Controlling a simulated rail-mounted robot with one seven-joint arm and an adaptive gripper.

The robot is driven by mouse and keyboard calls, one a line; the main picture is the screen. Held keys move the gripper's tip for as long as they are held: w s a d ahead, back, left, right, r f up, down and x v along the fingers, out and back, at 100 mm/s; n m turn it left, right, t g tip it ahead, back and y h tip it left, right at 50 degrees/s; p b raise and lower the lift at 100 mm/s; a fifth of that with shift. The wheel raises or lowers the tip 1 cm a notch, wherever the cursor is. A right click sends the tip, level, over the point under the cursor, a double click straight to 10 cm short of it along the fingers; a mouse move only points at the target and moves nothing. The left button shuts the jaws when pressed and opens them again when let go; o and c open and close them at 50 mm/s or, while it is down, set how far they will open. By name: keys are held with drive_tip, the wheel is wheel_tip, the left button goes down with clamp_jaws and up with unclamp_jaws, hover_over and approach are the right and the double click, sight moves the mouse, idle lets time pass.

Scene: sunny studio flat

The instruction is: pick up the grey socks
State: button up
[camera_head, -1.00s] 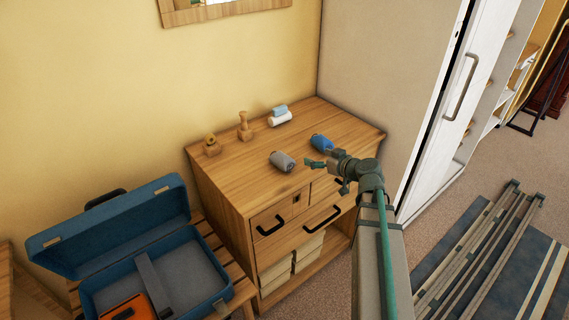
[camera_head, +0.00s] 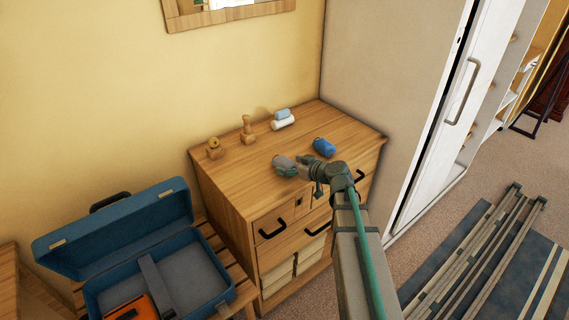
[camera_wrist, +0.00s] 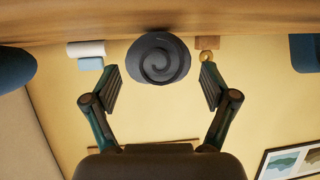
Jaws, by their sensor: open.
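The grey socks (camera_head: 283,165) are a rolled bundle on top of the wooden dresser, near its front edge. In the wrist view the grey socks (camera_wrist: 158,58) show their spiral end, between and just beyond the fingertips. My gripper (camera_head: 298,167) is at the right end of the socks in the head view and partly overlaps them. In the wrist view my gripper (camera_wrist: 159,80) is open, with one finger on each side of the roll and visible gaps. The wrist view looks upside down, with the dresser top (camera_wrist: 230,17) along the upper edge.
A blue rolled bundle (camera_head: 324,147) lies right of my gripper. White and light-blue rolls (camera_head: 282,119) and two wooden stands (camera_head: 247,129) are at the back of the dresser. An open blue suitcase (camera_head: 62,262) stands at the left. A wall and white door (camera_head: 432,150) bound the right.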

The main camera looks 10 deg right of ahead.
sight(284, 163)
drive_tip(key=p+x, duration=0.1)
drive_tip(key=x, duration=0.2)
drive_tip(key=shift+w+a, duration=0.1)
drive_tip(key=shift+w, duration=0.15)
drive_tip(key=shift+f, duration=0.1)
drive_tip(key=c, duration=1.1)
